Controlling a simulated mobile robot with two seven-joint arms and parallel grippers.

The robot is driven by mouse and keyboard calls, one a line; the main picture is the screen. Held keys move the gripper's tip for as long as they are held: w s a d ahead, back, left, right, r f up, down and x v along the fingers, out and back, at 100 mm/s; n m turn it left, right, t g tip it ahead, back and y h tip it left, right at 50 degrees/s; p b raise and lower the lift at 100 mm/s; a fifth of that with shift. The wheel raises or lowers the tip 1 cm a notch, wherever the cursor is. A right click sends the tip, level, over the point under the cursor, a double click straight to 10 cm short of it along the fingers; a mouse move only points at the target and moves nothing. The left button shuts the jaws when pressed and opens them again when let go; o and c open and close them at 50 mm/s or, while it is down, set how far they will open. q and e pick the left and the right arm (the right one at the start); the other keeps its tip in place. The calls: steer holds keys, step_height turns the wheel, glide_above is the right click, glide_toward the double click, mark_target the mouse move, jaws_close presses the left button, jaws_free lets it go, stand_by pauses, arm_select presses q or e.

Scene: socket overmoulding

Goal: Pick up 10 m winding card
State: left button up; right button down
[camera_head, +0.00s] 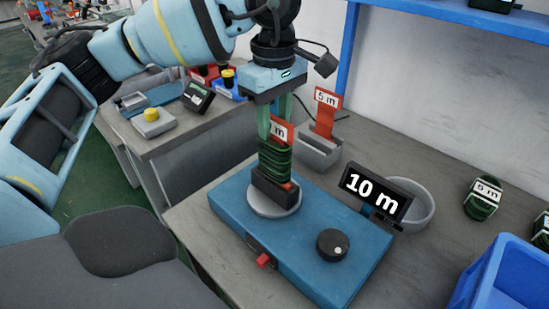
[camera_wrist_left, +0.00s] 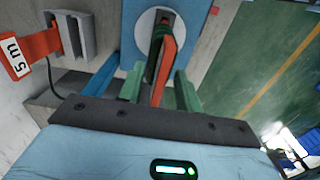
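The winding card (camera_head: 283,132) is red, with a white label of which only "m" shows, the number being hidden. Dark green cord is wound round its lower part. It stands upright in a dark holder on the round grey disc (camera_head: 268,207) of a blue machine (camera_head: 310,255). My left gripper (camera_head: 275,135) is above it, pointing down, with its green fingers on either side of the card. In the left wrist view the card (camera_wrist_left: 168,62) lies between the fingers (camera_wrist_left: 160,92), which look apart and not clamped. My right gripper is not in view.
A display reading "10 m" (camera_head: 375,193) stands at the machine's back edge beside a grey round bowl (camera_head: 422,207). A red "5 m" card (camera_head: 326,112) stands in a grey holder (camera_head: 316,153) behind. A wound "5 m" coil (camera_head: 483,198) and a blue crate (camera_head: 510,275) are at right.

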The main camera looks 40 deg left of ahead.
arm_select(q)
steer(key=shift+c, duration=0.3)
jaws_close()
stand_by(1.2)
